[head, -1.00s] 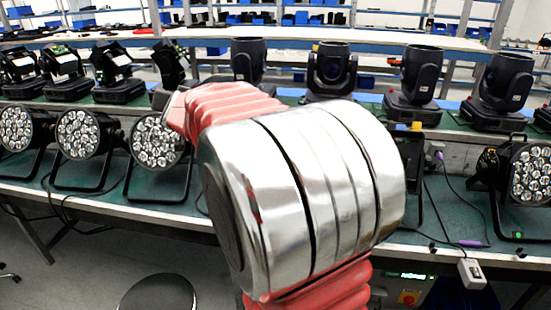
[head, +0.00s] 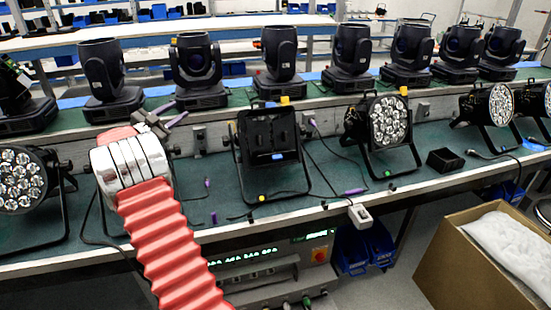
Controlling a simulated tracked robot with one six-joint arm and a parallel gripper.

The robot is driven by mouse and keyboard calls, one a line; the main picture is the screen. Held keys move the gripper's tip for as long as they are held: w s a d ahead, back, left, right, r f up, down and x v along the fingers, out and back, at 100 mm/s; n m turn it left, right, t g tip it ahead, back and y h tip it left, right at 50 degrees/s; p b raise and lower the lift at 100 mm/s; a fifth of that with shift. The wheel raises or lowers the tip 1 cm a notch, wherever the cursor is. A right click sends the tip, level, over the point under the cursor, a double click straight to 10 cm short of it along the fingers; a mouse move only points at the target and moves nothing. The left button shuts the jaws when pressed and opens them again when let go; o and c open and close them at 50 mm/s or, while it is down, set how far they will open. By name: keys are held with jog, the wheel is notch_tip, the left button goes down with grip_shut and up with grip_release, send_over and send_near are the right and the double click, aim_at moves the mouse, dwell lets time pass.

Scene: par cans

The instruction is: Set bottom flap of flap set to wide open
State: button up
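A black boxy set of flaps (head: 268,138) stands on the front of a fixture in a black stand at the bench's middle.
Par cans with round lens faces stand left (head: 18,178) and right (head: 388,122) of the flap set. Moving-head lights (head: 280,62) line the raised shelf behind. Cables and a white box (head: 360,214) hang at the bench front. A cardboard box (head: 470,262) stands lower right.

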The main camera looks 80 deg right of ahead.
jog(key=s+d+f+m+g+y, duration=0.2)
jog(key=s+f+g, duration=0.2)
jog(key=s+f, duration=0.25)
jog(key=s+d+f+m+g+y, duration=0.25)
jog(key=s+f+g, duration=0.2)
jog(key=s, duration=0.25)
jog(key=m+g+y, duration=0.4)
jog(key=y, duration=0.1)
send_near(272, 158)
jog(key=w+a, duration=0.1)
jog(key=a, duration=0.1)
jog(key=shift+w+d+h, duration=0.15)
jog(key=shift+w+h, duration=0.1)
jog(key=shift+s+r, duration=0.1)
jog(key=x, duration=1.3)
jog(key=shift+s+d+r, duration=0.1)
jog(key=shift+s+d, duration=0.15)
grip_shut()
jog(key=shift+w+a, duration=0.1)
jog(key=shift+a, duration=0.05)
